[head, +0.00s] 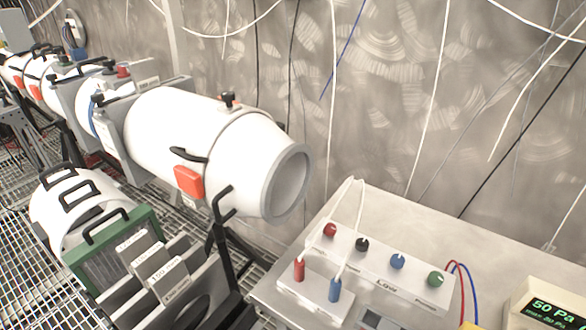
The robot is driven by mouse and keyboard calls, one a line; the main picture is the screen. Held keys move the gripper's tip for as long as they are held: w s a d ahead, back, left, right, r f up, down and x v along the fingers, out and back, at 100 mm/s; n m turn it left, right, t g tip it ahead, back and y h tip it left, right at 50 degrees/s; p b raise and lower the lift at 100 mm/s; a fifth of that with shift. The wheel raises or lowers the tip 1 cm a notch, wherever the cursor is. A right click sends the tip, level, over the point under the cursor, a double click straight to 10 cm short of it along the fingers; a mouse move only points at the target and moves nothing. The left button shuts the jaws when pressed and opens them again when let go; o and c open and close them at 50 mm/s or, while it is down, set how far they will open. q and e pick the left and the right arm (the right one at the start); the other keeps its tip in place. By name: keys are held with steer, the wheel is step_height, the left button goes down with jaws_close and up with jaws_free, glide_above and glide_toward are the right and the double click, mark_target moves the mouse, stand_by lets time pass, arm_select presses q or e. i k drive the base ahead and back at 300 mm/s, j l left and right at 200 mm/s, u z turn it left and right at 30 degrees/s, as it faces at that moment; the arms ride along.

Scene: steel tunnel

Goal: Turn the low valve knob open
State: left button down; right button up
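A grey control box (375,272) sits on a light table at the lower right. Its top carries a red knob (330,230), a black knob (362,244), a blue knob (398,261) and a green knob (435,278) in a row. Small labels lie below them; one larger label (386,284) seems to read "Low", but the print is blurred. I cannot tell which knob it belongs to or how each is turned. Neither of my grippers shows.
A large white duct cylinder (198,135) reaches toward the table from the left. A slotted rack (165,268) stands left of the table. The table behind the box (400,215) is clear.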

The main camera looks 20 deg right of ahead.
mark_target(397, 261)
steer(key=z, duration=0.4)
steer(key=k+z, duration=0.15)
steer(key=z, duration=0.2)
steer(key=k+z, duration=0.1)
steer(key=z, duration=0.3)
